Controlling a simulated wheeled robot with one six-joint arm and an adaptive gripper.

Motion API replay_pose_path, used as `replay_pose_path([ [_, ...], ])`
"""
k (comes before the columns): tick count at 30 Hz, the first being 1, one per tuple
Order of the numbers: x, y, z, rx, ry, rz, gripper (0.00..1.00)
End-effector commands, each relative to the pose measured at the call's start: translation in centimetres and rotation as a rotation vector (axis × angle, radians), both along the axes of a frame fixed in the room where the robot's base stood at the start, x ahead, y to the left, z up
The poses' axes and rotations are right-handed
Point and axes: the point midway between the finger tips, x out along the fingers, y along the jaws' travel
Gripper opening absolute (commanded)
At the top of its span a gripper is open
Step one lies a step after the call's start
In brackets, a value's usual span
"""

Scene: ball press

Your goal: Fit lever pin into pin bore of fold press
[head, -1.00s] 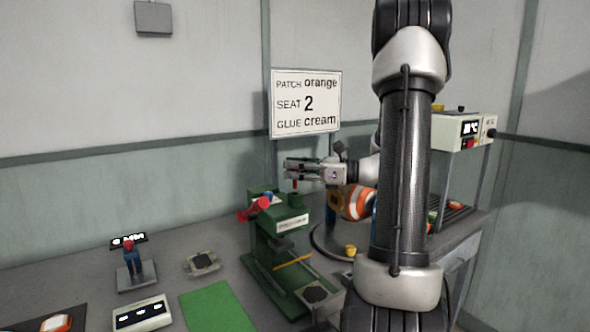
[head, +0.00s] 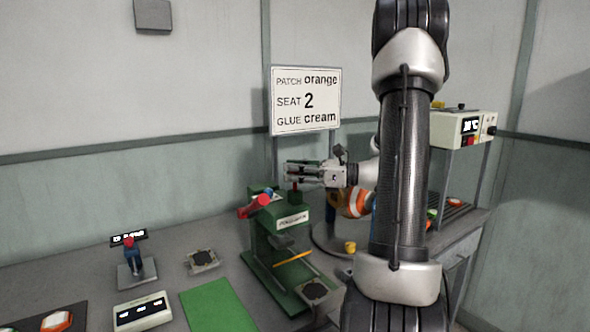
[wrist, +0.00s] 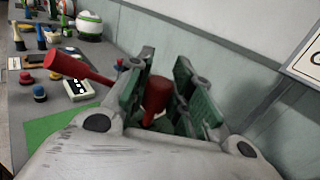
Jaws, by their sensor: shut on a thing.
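The green fold press (head: 278,240) stands on the bench, with a red lever handle (head: 255,207) sticking out at its upper left. The lever also shows in the wrist view (wrist: 78,68). My gripper (head: 293,172) is over the top of the press, fingers pointing left. It is shut on the red lever pin (wrist: 156,95), which is between the fingers in the wrist view. In the head view only a small red bit of the pin shows under the fingers, close to the press top. The pin bore cannot be made out, and I cannot tell whether the pin touches it.
A sign (head: 306,101) stands behind the press. A green mat (head: 217,306), a small plate (head: 202,260) and a red-topped stand (head: 132,257) are to the left. An orange-and-white striped object (head: 355,203) is behind my wrist. A machine on legs (head: 455,130) stands at the right.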

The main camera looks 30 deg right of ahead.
Motion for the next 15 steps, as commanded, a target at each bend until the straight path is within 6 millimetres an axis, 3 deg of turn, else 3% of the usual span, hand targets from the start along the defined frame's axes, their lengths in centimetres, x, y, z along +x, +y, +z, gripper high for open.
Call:
replay_pose_path([
  [15,0.0,0.0,-1.3,0.001,0.001,0.000,0.00],
])
